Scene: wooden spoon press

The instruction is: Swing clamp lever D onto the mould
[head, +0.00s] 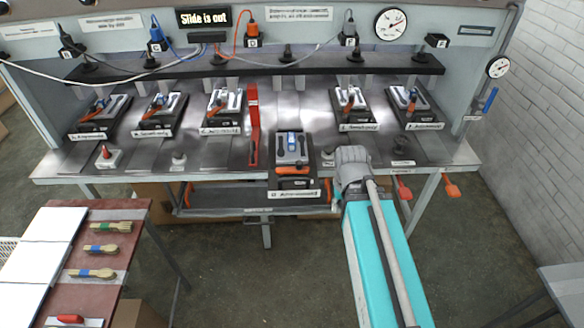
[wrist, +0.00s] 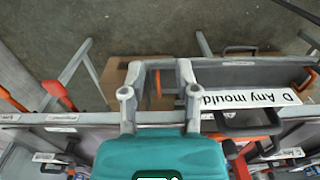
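In the head view, mould D (head: 293,150) is out at the bench's front edge, above its "D Any mould" label (head: 294,194). A blue item lies on top of it, and orange parts (head: 303,169) show at its front. I cannot tell surely which part is clamp lever D.
A sign (head: 203,18) reads "Slide is out". Several other moulds with orange levers sit back along the bench (head: 215,150). A red upright lever (head: 254,130) stands left of mould D.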

